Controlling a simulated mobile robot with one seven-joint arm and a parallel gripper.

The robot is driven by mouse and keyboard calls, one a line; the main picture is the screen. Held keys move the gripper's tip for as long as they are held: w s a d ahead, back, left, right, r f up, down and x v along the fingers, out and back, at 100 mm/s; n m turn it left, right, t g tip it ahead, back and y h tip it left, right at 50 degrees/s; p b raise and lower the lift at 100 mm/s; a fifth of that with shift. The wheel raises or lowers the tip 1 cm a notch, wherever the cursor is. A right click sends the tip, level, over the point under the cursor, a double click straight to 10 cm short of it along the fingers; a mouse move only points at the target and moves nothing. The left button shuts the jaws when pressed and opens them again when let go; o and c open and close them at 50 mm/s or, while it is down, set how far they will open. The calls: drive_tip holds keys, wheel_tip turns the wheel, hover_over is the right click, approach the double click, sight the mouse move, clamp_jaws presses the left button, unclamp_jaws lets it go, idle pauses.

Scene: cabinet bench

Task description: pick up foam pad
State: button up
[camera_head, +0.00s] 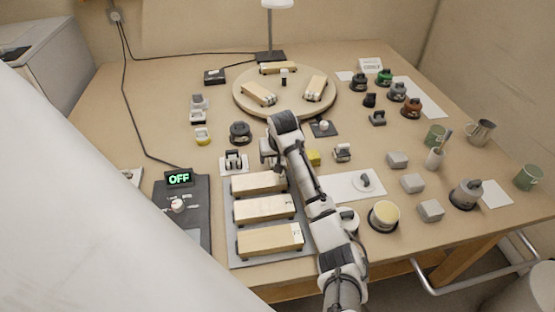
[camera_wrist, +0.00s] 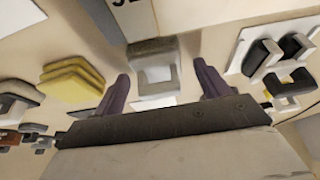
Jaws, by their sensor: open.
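A yellow layered block (camera_head: 313,157), the thing that looks most like a foam pad, lies on the bench just right of my gripper (camera_head: 270,157). It also shows at the left of the wrist view (camera_wrist: 72,82), outside the jaws and apart from them. My gripper (camera_wrist: 165,88) is open, with its two purple-grey fingers spread. A grey bracket-like piece (camera_wrist: 154,75) shows between the fingers in the wrist view; I cannot tell whether it touches them.
A grey tray (camera_head: 232,240) with wooden blocks lies in front. A black-and-white clip piece (camera_head: 234,161) stands left of my gripper. A round wooden board (camera_head: 285,105) is behind. A white sheet (camera_head: 345,187) and grey blocks (camera_head: 397,160) are to the right.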

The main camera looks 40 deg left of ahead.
drive_tip(key=c, duration=1.1)
drive_tip(key=shift+o, duration=0.2)
drive_tip(key=shift+r, duration=0.1)
wheel_tip(320, 180, up, 20)
drive_tip(key=b, duration=0.2)
drive_tip(key=shift+b, duration=0.3)
drive_tip(key=o, duration=0.4)
drive_tip(key=c, duration=0.3)
